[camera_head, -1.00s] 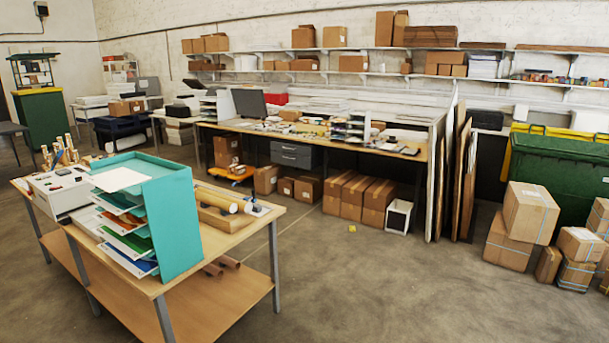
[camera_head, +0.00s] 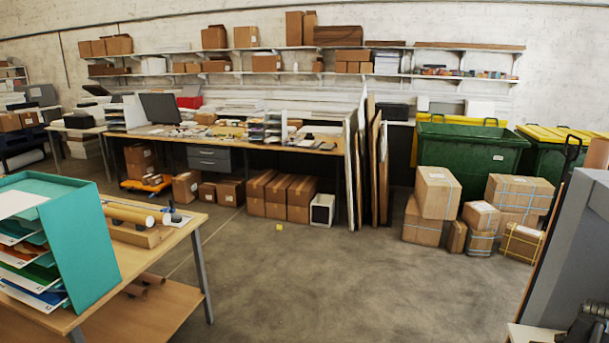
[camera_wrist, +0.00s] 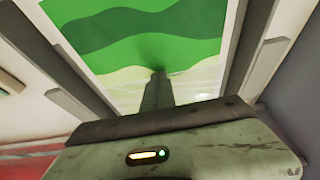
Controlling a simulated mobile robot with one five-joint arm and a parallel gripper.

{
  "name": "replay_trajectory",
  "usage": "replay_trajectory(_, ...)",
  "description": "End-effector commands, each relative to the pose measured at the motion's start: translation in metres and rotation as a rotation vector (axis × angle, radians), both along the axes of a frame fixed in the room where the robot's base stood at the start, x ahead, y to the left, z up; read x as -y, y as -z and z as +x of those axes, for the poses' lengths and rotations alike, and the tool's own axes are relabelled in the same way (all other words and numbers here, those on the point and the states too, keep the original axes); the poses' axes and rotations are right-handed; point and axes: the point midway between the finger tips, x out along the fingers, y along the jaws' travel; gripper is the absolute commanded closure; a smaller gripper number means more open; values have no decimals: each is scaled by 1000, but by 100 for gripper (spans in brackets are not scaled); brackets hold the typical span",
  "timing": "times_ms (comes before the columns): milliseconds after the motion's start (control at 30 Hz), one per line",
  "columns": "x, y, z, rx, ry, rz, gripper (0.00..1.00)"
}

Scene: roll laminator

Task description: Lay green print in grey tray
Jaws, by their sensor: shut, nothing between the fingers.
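A green print (camera_wrist: 150,35) with wavy bands in darker and paler green fills the top middle of the wrist view. Grey upright strips (camera_wrist: 266,72) flank it on both sides, like the walls of a tray; I cannot tell for sure that this is the grey tray. My gripper (camera_wrist: 160,78) is shut and empty, its dark fingers pointing at the pale lower edge of the print. I cannot tell whether the fingertips touch it. The gripper does not clearly show in the head view.
A teal sorter (camera_head: 85,245) with coloured sheets stands on a wooden table (camera_head: 185,232) at left. Taped cartons (camera_head: 437,193) and green bins (camera_head: 470,150) stand at the back right. A grey machine-like body (camera_head: 575,265) fills the right edge.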

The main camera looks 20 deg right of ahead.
Motion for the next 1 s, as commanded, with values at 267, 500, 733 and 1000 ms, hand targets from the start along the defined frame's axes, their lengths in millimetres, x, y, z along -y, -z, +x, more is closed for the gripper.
replay_trajectory(267, 16, 0, -10, 0, 0, 0, 100)
replay_trajectory(500, 16, 0, -10, 0, 0, -1, 100)
replay_trajectory(733, 21, 2, -13, 0, -1, -1, 100)
replay_trajectory(1000, 24, 0, -14, 0, -1, -1, 100)
